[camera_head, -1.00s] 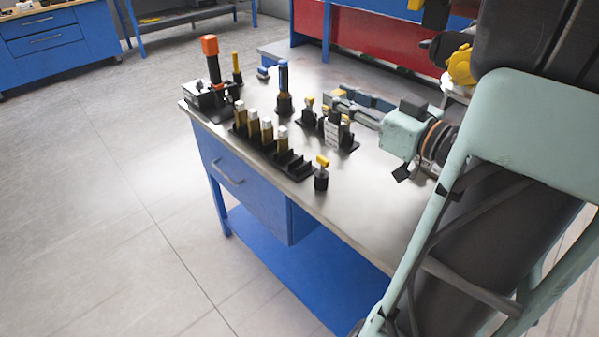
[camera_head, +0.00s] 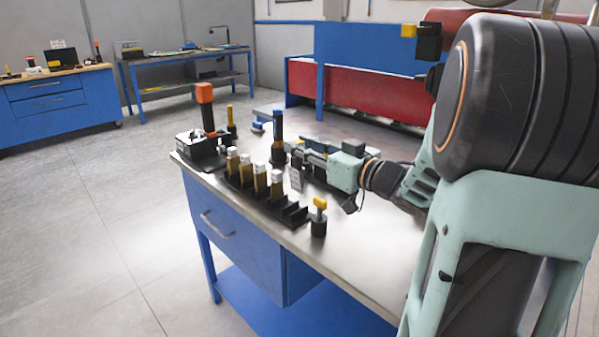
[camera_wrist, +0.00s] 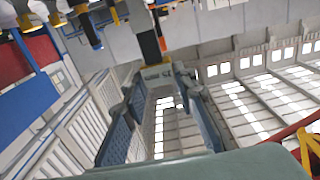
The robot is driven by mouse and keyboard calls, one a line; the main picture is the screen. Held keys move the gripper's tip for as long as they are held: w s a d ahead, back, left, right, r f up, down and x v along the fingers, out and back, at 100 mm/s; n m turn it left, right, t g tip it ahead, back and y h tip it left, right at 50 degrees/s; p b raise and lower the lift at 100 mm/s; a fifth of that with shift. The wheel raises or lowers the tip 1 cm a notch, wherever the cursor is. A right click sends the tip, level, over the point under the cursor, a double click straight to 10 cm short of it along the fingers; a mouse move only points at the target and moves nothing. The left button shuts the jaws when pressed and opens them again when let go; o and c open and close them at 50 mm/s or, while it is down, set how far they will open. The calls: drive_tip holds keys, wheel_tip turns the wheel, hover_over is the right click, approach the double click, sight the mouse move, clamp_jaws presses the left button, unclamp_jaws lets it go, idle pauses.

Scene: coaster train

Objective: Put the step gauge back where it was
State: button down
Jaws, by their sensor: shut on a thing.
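My gripper (camera_head: 300,158) reaches left over the bench at about the height of the tool tops. It is shut on a small pale grey block with dark markings, which I take for the step gauge (camera_head: 296,179); it hangs just behind the black rack (camera_head: 292,214). In the wrist view the gripper (camera_wrist: 157,78) has its two fingers closing on a block with lettering (camera_wrist: 156,72), a dark bar beyond it. The rack holds several yellow-brown blocks with pale tops (camera_head: 261,177) at its left; its right slots look empty. Whether the gauge touches the rack cannot be told.
A yellow-topped black knob (camera_head: 319,215) stands right of the rack. A blue-and-black tool (camera_head: 278,137) stands behind it. A fixture with an orange-topped handle (camera_head: 205,110) is at the left. The front right of the metal bench top (camera_head: 350,243) is clear.

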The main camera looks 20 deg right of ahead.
sight(300, 166)
drive_tip(key=shift+w+f, duration=0.15)
drive_tip(key=shift+f, duration=0.1)
drive_tip(key=f+b, duration=0.2)
drive_tip(key=b, duration=0.1)
drive_tip(key=shift+w+a+f, duration=0.1)
drive_tip(key=shift+w+f, duration=0.2)
drive_tip(key=shift+f, duration=0.1)
drive_tip(key=shift+f+b, duration=0.35)
drive_tip(key=shift+b, duration=0.15)
drive_tip(key=shift+f, duration=0.1)
drive_tip(key=shift+f, duration=0.5)
drive_tip(key=c, duration=1.6)
unclamp_jaws()
